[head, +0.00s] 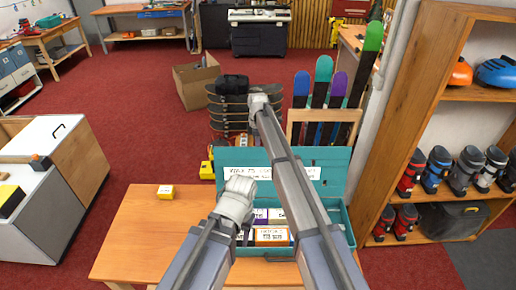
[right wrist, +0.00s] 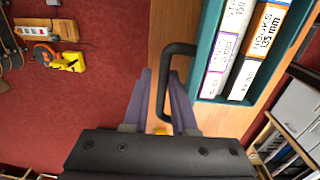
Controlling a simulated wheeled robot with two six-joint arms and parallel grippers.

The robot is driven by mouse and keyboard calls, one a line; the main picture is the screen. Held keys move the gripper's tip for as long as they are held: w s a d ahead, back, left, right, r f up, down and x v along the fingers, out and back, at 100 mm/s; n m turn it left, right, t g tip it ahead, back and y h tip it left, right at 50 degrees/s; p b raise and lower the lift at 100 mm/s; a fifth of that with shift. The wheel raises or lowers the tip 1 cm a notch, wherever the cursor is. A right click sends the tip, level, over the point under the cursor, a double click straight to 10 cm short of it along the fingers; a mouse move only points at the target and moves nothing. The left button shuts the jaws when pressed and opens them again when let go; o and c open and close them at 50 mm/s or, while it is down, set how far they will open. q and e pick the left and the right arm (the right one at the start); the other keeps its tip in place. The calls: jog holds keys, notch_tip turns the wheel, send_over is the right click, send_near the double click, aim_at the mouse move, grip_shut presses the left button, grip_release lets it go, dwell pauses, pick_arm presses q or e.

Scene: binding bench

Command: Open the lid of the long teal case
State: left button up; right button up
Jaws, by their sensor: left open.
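The long teal case (head: 349,236) stands on the wooden table. Its lid (head: 335,160) is raised at the far side, with a white label facing me. Labelled boxes lie inside; they also show in the right wrist view, beside the teal edge (right wrist: 208,58). A black handle (right wrist: 180,48) sticks out from that edge.
A wooden shelf (head: 400,130) with boots and helmets stands close on the right. Skateboards (head: 228,115) and skis stand behind. The table's left part is mostly clear.

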jog(key=o, duration=0.4)
jog(key=shift+w+f, duration=0.2)
jog(key=shift+w, duration=0.1)
jog(key=shift+c, duration=0.2)
jog(key=shift+s+a, duration=0.1)
jog(key=shift+r, duration=0.1)
